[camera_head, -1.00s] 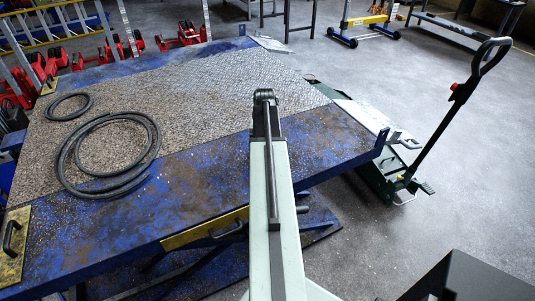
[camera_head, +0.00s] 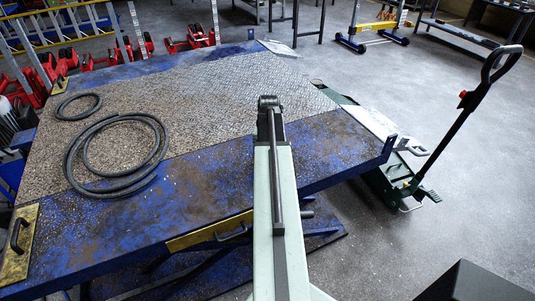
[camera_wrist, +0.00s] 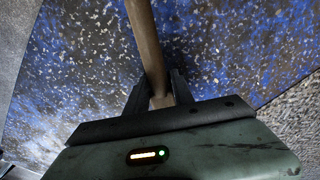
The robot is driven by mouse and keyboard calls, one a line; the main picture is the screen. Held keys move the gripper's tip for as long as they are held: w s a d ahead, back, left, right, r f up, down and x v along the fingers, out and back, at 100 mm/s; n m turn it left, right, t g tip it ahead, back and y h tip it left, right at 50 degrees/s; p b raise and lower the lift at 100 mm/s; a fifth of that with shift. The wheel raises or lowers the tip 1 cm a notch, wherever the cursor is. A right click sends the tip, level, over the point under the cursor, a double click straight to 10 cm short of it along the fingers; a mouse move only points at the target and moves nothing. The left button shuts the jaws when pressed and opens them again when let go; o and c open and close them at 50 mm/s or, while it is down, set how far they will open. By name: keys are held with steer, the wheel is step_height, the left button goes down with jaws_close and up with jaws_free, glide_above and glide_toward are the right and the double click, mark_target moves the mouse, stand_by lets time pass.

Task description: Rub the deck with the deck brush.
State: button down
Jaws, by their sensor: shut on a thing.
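The deck (camera_head: 205,195) is a broad blue, scuffed platform with a textured plate set in it, strewn with pale specks. In the wrist view the speckled blue deck (camera_wrist: 75,65) fills most of the background. My gripper (camera_wrist: 158,88) is shut on the deck brush (camera_wrist: 146,40), seen as a brown wooden handle running up and away between the dark fingers. The brush head is out of view, so I cannot tell whether it touches the deck. In the head view my arm reaches out over the deck and hides the gripper and brush.
A coiled black hose (camera_head: 113,190) and a smaller coil (camera_head: 79,106) lie on the deck's left. A green trolley jack (camera_head: 400,185) with an upright handle stands off its right edge. Red jacks (camera_head: 190,40) stand behind. Grey floor is open at the right.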

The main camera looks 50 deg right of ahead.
steer(key=s, duration=0.1)
steer(key=s+a, duration=0.1)
steer(key=shift+s+f, duration=0.1)
steer(key=shift+s, duration=0.2)
steer(key=shift+s+a, duration=0.4)
steer(key=shift+s, duration=0.35)
steer(key=shift+s+a, duration=0.4)
steer(key=shift+s, duration=0.3)
steer(key=shift+s+a, duration=0.5)
steer(key=shift+s, duration=0.3)
steer(key=shift+s+a, duration=0.45)
steer(key=shift+s, duration=0.35)
steer(key=shift+w+a, duration=0.25)
steer(key=shift+a, duration=0.35)
steer(key=shift+w+a, duration=0.1)
steer(key=shift+w, duration=0.05)
steer(key=shift+w+d, duration=0.5)
steer(key=shift+w, duration=0.35)
steer(key=shift+w+d, duration=0.5)
steer(key=shift+w, duration=0.3)
steer(key=shift+w+d, duration=0.35)
steer(key=shift+w, duration=0.3)
steer(key=shift+w+d, duration=0.35)
steer(key=shift+w, duration=0.3)
steer(key=shift+w+d, duration=0.15)
steer(key=shift+w, duration=0.2)
